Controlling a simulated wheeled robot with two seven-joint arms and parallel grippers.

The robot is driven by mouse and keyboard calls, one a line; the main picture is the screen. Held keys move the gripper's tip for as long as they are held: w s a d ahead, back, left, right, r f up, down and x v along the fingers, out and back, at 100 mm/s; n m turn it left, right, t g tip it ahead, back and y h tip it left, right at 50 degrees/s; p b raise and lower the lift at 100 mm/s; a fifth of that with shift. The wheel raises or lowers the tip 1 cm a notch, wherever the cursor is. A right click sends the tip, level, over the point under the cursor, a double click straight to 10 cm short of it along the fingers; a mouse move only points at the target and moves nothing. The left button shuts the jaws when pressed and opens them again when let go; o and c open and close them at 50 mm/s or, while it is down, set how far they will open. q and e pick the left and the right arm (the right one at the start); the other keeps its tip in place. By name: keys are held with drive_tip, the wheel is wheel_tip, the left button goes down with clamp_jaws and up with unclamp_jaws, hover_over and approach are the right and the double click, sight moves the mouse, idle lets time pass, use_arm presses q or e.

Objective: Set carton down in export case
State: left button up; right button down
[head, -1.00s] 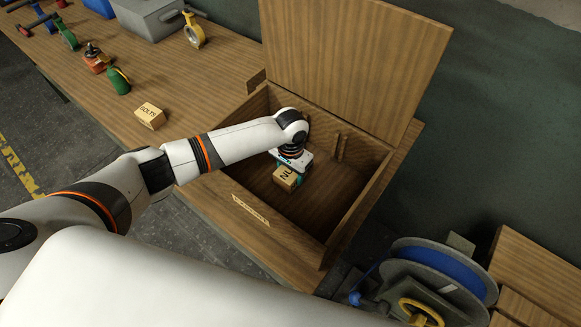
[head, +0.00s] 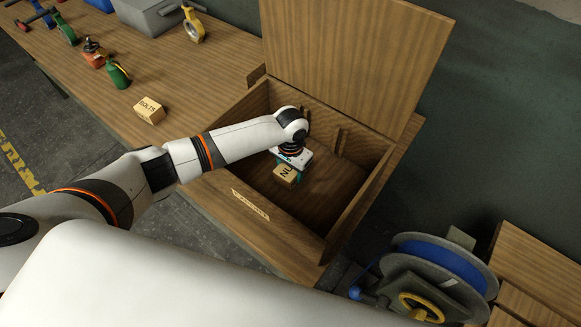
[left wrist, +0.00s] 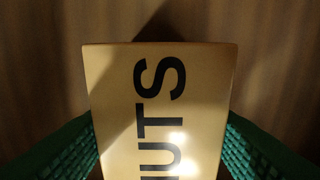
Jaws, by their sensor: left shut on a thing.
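The tan carton marked NUTS (head: 286,175) is inside the open wooden export case (head: 250,206), towards its left side. In the left wrist view the carton (left wrist: 150,90) lies between two green ribbed finger pads, with dark wooden boards beyond it. My left gripper (head: 289,168) is shut on the carton, reaching down into the case. Whether the carton touches the case floor I cannot tell. My right gripper is not in view.
The case lid (head: 345,60) stands open at the back. A BOLTS carton (head: 149,110), a green bottle (head: 118,76) and a yellow tape dispenser (head: 193,25) are on the bench. A blue cable reel (head: 445,265) stands at lower right. The case's right part is clear.

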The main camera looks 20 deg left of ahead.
use_arm(q)
drive_tip(key=o, duration=1.3)
wheel_tip(320, 180, up, 10)
drive_tip(key=b, duration=0.2)
drive_tip(key=shift+r+b, duration=0.25)
drive_tip(key=shift+b, duration=0.05)
drive_tip(key=shift+r, duration=0.8)
